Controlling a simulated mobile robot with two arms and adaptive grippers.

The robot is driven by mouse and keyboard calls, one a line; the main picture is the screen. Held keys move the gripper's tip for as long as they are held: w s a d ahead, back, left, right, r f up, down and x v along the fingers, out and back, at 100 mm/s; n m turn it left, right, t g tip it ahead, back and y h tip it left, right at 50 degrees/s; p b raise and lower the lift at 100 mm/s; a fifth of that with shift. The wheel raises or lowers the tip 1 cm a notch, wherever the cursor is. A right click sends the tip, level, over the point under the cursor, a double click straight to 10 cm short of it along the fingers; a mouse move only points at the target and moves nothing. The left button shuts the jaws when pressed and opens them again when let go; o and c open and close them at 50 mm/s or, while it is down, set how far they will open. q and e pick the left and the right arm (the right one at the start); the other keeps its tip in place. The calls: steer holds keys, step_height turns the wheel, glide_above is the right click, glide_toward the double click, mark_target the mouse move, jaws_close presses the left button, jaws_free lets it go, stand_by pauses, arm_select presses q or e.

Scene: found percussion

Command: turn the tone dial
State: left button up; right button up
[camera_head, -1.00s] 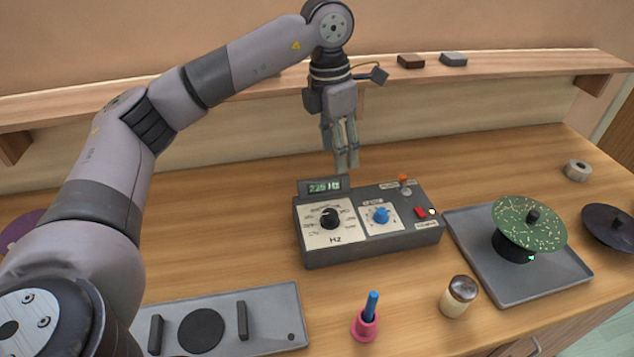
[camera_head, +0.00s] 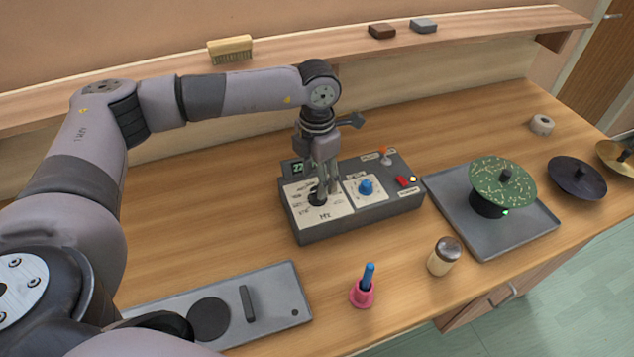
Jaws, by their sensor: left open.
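The grey control box (camera_head: 355,213) stands on the bench with a white "Hz" panel (camera_head: 312,220) on its left side. The black tone dial (camera_head: 315,201) sits on that panel and is partly hidden by my left gripper. My left gripper (camera_head: 324,194) points down with its fingers open at the black dial. I cannot tell whether the fingers touch it. A smaller blue knob (camera_head: 366,187) is on the panel to the right. My right gripper is not in view.
An orange-tipped lever (camera_head: 384,155) and a red switch (camera_head: 404,182) are on the box's right side. A green disc (camera_head: 502,188) stands on a grey tray (camera_head: 480,242) at right. A jar (camera_head: 444,257), a pink cup (camera_head: 362,294) and another tray (camera_head: 278,277) lie in front.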

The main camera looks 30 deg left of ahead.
arm_select(q)
steer(key=shift+f+p, duration=0.35)
steer(key=shift+f, duration=1.75)
steer(key=shift+c, duration=0.2)
steer(key=c, duration=1.1)
